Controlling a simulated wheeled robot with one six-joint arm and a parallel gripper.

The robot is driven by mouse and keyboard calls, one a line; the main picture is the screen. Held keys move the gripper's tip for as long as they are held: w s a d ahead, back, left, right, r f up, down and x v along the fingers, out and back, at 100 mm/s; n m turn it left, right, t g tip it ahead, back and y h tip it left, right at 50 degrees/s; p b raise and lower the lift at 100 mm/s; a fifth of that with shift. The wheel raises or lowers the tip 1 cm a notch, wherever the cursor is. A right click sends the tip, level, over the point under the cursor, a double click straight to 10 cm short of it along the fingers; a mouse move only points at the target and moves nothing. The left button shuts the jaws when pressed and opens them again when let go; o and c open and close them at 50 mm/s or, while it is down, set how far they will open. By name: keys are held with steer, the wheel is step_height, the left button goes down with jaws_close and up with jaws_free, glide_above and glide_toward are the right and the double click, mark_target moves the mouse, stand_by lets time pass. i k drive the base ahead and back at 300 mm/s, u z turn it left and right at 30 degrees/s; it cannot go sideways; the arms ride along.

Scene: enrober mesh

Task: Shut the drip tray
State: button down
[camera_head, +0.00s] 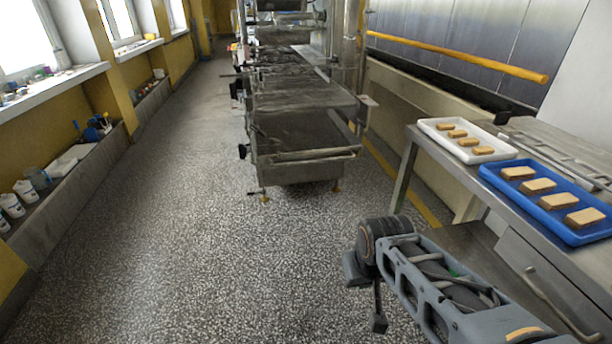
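A metal enrober machine (300,95) stands ahead on the speckled floor. At its near end is a deep metal tray-like part (300,172) with a bar across its front; this looks like the drip tray. It appears to stick out toward me from below the mesh belt, but how far is hard to tell. My gripper (366,296) hangs at the end of my grey arm at the lower right, over bare floor, well short of the tray and apart from it. Its fingers are dark and small, and their opening is unclear. Nothing is seen held.
A metal table (545,235) at the right bears a white tray (428,127) and a blue tray (571,237), both with biscuit-like blocks. A trough (62,195) with bottles runs along the left wall. The floor (180,220) between the trough and machine is clear.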

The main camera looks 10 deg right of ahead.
mark_target(293, 139)
steer(key=z, duration=0.05)
steer(key=k, duration=0.85)
steer(key=u, duration=1)
steer(key=i, duration=1.5)
steer(key=z, duration=0.55)
